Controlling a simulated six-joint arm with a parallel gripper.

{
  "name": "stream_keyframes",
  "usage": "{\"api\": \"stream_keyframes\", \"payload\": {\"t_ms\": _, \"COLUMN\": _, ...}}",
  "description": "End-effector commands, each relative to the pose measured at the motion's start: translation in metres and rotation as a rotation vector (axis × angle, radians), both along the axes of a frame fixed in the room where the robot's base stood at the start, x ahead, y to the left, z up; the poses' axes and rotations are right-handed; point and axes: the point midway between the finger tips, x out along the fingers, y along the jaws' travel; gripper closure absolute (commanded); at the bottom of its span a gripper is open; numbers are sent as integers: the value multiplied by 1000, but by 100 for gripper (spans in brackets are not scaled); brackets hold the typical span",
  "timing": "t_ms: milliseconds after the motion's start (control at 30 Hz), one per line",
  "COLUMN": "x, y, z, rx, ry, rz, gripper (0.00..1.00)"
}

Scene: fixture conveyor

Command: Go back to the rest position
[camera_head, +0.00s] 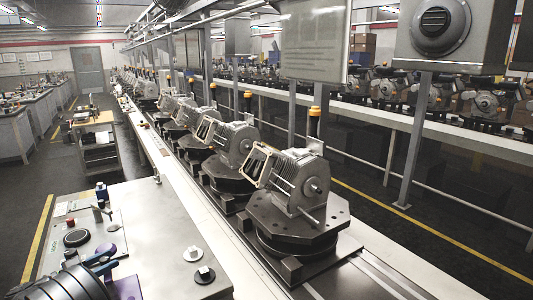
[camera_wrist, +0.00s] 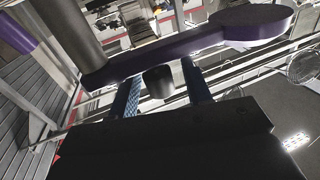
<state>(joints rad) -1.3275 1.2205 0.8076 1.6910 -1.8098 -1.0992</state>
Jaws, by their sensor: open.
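My gripper (camera_head: 108,262) is low at the left of the head view, over the near end of the light worktable (camera_head: 155,225). Its blue fingers show partly there. In the wrist view the two blue patterned fingers of my gripper (camera_wrist: 161,72) stand well apart, open. No object is held between them. A dark cylinder appears between and behind the fingers; I cannot tell what it is. Purple and grey links of my own arm fill the upper part of the wrist view.
Two small knobs (camera_head: 193,254) (camera_head: 205,273) sit on the table's right part. A dark disc (camera_head: 77,238) and small tools lie at its left. A conveyor (camera_head: 370,285) with motor housings (camera_head: 302,182) on dark fixtures (camera_head: 290,235) runs along the right. The table's middle is clear.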

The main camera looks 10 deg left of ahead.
Motion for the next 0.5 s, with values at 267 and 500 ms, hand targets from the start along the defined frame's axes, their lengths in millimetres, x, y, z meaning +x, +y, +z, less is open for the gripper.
{"api": "stream_keyframes", "payload": {"t_ms": 267, "x": 0, "y": 0, "z": 0, "rx": 0, "ry": 0, "rz": -3, "gripper": 55}}
{"api": "stream_keyframes", "payload": {"t_ms": 500, "x": -17, "y": 10, "z": 0, "rx": 2, "ry": -1, "rz": -26, "gripper": 55}}
